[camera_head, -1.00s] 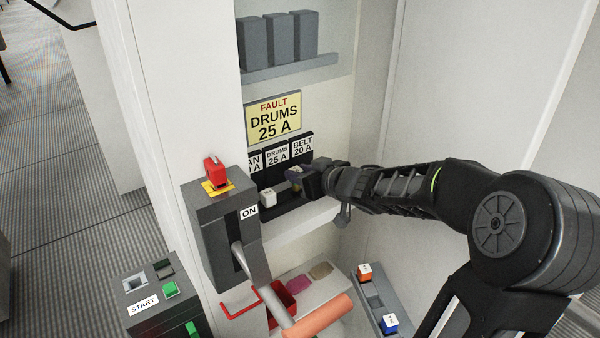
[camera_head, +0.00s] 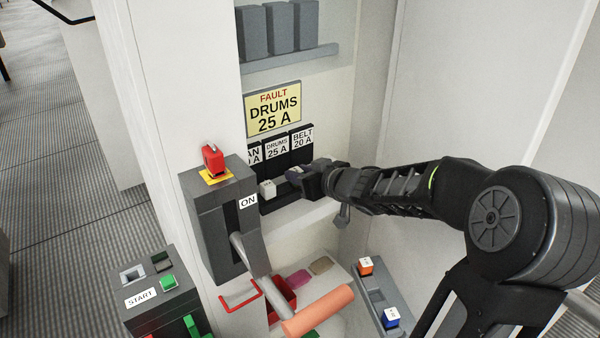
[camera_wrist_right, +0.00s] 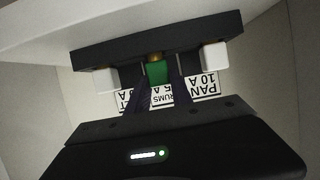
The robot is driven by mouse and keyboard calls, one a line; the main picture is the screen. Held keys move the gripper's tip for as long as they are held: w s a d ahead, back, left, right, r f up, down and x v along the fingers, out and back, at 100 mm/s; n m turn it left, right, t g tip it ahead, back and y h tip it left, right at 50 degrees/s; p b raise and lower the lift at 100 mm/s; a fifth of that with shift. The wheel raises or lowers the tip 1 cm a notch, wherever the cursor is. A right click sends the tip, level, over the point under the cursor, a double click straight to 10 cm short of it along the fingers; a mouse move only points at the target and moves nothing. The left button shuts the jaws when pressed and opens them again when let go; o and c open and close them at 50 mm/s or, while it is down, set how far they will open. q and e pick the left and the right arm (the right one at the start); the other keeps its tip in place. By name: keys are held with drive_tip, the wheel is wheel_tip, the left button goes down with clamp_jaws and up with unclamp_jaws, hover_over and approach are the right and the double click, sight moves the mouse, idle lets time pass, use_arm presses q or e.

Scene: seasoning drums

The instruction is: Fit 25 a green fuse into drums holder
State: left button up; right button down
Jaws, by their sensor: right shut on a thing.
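My right gripper (camera_head: 293,177) is at the fuse row, below the label board. In the right wrist view its two fingers (camera_wrist_right: 158,84) are shut on the green fuse (camera_wrist_right: 157,73). The fuse lines up with the middle place of the black holder (camera_wrist_right: 150,47), by the DRUMS 25 A label (camera_wrist_right: 165,98). A brass-coloured part (camera_wrist_right: 155,57) shows between fuse and holder; I cannot tell how deep the fuse sits. In the head view the gripper hides the fuse. My left gripper is not in view.
White fuses sit on both sides in the wrist view, at the PAN side (camera_wrist_right: 214,56) and the BELT side (camera_wrist_right: 106,80). A grey switch box (camera_head: 220,225) with a lever stands left. A rack (camera_head: 375,300) holds orange and blue fuses below.

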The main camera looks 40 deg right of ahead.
drive_tip(key=shift+f, duration=0.25)
drive_tip(key=c, duration=1.1)
unclamp_jaws()
drive_tip(key=shift+o, duration=0.2)
drive_tip(key=shift+s+r, duration=0.2)
drive_tip(key=shift+s, duration=0.1)
drive_tip(key=p+v, duration=0.2)
drive_tip(key=v, duration=0.5)
drive_tip(key=shift+s, duration=0.1)
